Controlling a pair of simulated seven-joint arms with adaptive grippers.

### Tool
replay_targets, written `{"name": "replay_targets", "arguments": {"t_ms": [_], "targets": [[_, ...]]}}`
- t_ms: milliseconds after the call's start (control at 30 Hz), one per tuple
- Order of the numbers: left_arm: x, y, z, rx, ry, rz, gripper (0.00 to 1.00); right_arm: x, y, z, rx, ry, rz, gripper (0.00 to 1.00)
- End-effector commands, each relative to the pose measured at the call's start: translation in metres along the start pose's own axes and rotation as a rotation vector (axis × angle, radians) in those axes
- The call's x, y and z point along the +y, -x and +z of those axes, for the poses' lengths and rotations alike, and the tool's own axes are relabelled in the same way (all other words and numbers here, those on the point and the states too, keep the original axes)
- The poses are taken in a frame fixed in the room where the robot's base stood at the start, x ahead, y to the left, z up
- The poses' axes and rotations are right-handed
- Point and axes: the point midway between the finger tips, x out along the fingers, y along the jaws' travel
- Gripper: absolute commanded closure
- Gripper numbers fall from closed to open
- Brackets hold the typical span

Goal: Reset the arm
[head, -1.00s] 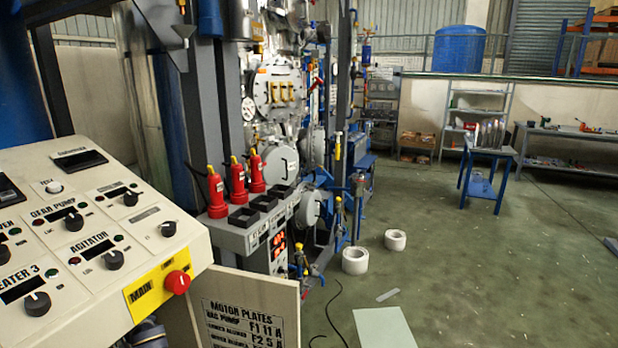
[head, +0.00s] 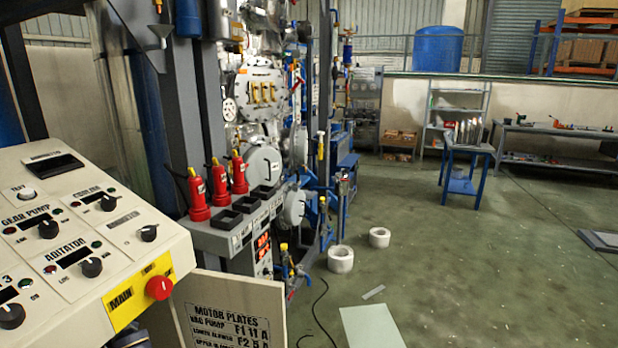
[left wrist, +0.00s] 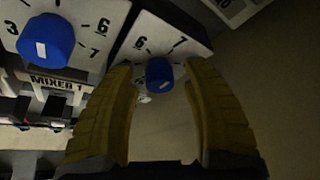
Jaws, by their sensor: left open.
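In the left wrist view my left gripper (left wrist: 163,75) is open, with its two yellow fingers spread apart. A blue knob (left wrist: 160,74) with a white mark shows between and beyond the fingertips, on a white numbered dial plate (left wrist: 150,40). I cannot tell whether the fingers touch it. A second blue knob (left wrist: 45,40) on another numbered dial is at the upper left, above a label reading MIXER 1 (left wrist: 56,84). Neither of my grippers shows in the head view.
A control panel (head: 85,235) with black knobs and a red button (head: 159,287) fills the left of the head view. Red extinguisher-like items (head: 197,195) stand by black trays (head: 223,221).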

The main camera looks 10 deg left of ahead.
Motion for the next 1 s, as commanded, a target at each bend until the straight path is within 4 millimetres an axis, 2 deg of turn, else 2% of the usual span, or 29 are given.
{"name": "replay_targets", "arguments": {"t_ms": [700,1000], "targets": [[0.0003,0.0001,-0.0002,0.017,-0.468,0.212,0.50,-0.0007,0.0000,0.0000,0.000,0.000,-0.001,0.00],[0.0010,0.0003,-0.0002,0.021,-0.566,0.257,0.50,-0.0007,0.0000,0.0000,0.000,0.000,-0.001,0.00]]}}
